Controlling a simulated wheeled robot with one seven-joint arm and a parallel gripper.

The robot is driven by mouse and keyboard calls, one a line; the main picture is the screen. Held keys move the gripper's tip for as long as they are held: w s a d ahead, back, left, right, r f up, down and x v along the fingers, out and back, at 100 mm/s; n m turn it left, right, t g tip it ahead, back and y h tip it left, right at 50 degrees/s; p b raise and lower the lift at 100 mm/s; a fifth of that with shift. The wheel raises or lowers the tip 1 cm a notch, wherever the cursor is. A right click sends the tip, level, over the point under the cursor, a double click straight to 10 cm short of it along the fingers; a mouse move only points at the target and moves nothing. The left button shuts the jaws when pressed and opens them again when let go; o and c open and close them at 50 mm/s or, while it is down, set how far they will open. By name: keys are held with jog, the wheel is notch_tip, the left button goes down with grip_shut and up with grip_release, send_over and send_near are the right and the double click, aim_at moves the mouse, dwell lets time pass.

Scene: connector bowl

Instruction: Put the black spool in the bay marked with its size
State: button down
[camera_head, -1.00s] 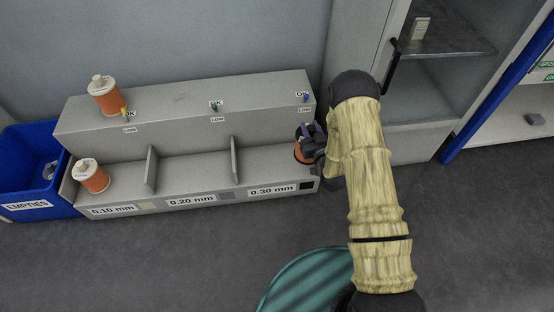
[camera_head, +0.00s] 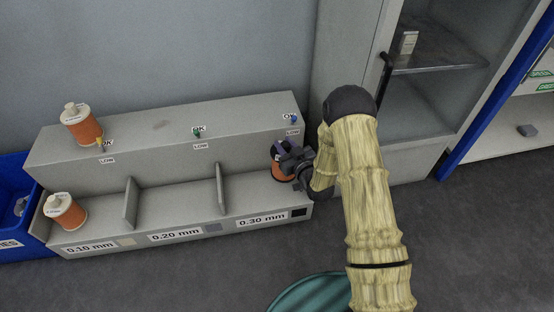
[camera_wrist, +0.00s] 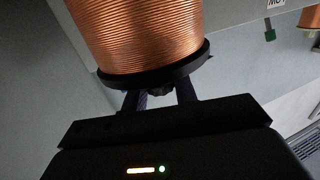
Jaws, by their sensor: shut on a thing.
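The black spool (camera_head: 284,173), wound with copper wire, is in my gripper (camera_head: 289,158) at the right end of the grey rack. In the wrist view its copper winding (camera_wrist: 137,32) and black flange (camera_wrist: 155,75) fill the top middle, just beyond the fingers (camera_wrist: 158,97). My gripper is shut on it. The bay marked 0.30 mm (camera_head: 262,220) has a black square beside its label, and the spool is in front of or over this bay. I cannot tell whether the spool touches the bay floor. My gripper partly hides the spool.
Bays marked 0.10 mm (camera_head: 90,247) and 0.20 mm (camera_head: 176,235) lie to the left, split by thin dividers (camera_head: 221,188). White-flanged copper spools stand in the 0.10 mm bay (camera_head: 66,212) and on the ledge (camera_head: 82,124). A blue bin (camera_head: 16,170) stands left, a cabinet (camera_head: 420,105) right.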

aim_at(276, 174)
jog(key=shift+f+b, duration=1)
jog(key=shift+f, duration=1.1)
notch_tip(276, 174, down, 4)
jog(key=b, duration=0.2)
jog(key=shift+r+b, duration=0.1)
jog(key=shift+b, duration=0.2)
jog(key=c, duration=1.1)
grip_release()
